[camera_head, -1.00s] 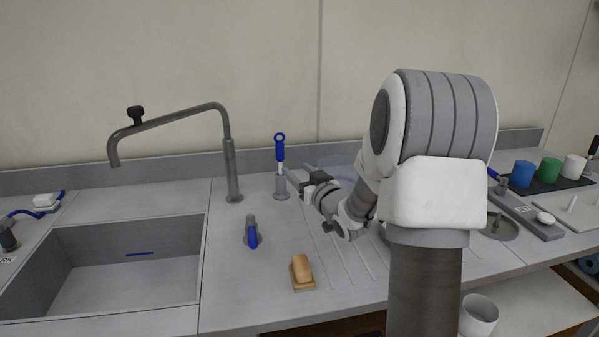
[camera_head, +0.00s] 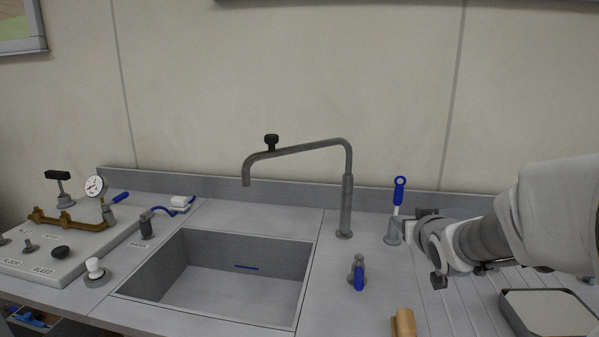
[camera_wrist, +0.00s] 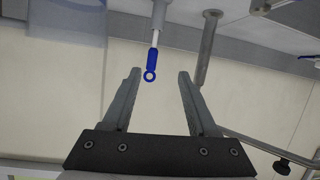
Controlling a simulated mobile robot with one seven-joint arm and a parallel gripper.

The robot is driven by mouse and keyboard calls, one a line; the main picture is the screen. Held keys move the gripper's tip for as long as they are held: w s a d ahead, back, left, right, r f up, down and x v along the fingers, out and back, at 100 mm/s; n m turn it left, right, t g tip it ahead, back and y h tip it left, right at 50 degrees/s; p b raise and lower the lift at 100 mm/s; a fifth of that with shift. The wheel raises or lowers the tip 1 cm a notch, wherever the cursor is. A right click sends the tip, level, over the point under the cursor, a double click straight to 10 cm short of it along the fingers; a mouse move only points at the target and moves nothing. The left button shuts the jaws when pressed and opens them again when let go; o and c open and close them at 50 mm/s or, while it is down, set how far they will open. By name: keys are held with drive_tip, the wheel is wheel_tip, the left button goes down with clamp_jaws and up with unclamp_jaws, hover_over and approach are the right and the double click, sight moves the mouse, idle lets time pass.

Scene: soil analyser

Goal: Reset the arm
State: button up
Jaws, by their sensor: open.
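My gripper (camera_head: 422,216) is at the right of the head view, beside a blue-handled tool (camera_head: 399,190) that stands upright in a grey holder (camera_head: 393,232). My arm reaches in from the right edge. In the wrist view my gripper (camera_wrist: 160,74) is open, with its two fingers apart and nothing held. The ring end of the blue-handled tool (camera_wrist: 151,66) shows in the space between the fingertips. I cannot tell whether a finger touches it.
A tall bent tap (camera_head: 346,190) stands left of my gripper, behind the sink (camera_head: 210,290). A small blue-levered valve (camera_head: 357,272) and a tan block (camera_head: 404,323) are nearer the front. A grey tray (camera_head: 545,312) lies below my arm. A gauge panel (camera_head: 75,258) is at left.

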drive_tip(key=s+a+f+g+y, duration=0.1)
drive_tip(key=s+a+g, duration=0.35)
drive_tip(key=s, duration=0.95)
drive_tip(key=s+a+f+g, duration=0.1)
drive_tip(key=s+a+g, duration=0.4)
drive_tip(key=s, duration=1)
wheel_tip(320, 180, up, 13)
drive_tip(key=a+t+p, duration=0.1)
drive_tip(key=p, duration=1.3)
drive_tip(key=shift+s+a+r, duration=0.2)
drive_tip(key=shift+s+a, duration=0.1)
drive_tip(key=shift+s, duration=0.15)
